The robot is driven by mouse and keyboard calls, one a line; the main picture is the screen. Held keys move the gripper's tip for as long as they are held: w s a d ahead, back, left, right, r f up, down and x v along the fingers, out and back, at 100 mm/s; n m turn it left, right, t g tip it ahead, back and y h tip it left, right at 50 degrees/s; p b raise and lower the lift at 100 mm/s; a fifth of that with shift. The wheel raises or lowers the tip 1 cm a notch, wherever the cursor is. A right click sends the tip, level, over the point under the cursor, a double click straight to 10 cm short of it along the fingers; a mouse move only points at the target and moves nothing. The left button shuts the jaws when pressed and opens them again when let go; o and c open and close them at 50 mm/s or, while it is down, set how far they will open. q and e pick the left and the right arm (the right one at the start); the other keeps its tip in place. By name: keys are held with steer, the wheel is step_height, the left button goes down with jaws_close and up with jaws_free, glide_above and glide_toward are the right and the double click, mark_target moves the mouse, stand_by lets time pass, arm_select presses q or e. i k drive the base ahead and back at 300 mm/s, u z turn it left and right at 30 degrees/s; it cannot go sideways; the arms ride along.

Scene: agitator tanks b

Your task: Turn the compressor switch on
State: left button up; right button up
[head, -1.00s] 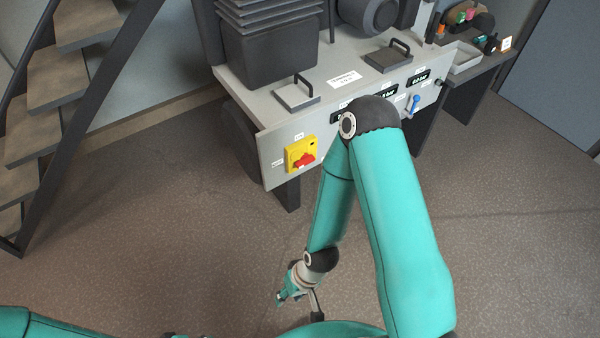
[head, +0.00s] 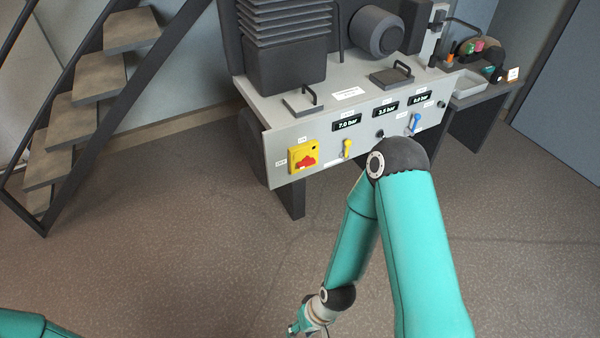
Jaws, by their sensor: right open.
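The compressor switch (head: 304,157) is a red rotary knob on a yellow plate at the left end of the grey front panel (head: 277,160). The red handle looks tilted a little off level; the small labels around it are too small to read. My right gripper (head: 296,329) is low at the bottom edge of the head view, well below and in front of the panel, apart from the switch. Its fingers are small and partly cut off; it is open and nothing shows in it. My left gripper is out of view.
Pressure displays (head: 347,124) sit right of the switch, above a yellow valve lever (head: 347,148) and a blue valve lever (head: 415,122). A dark staircase (head: 75,120) stands at the left. The floor before the panel is clear apart from my right arm.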

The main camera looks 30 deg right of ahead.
mark_target(305, 160)
steer(key=z, duration=0.15)
steer(key=i, duration=0.9)
steer(key=u, duration=0.05)
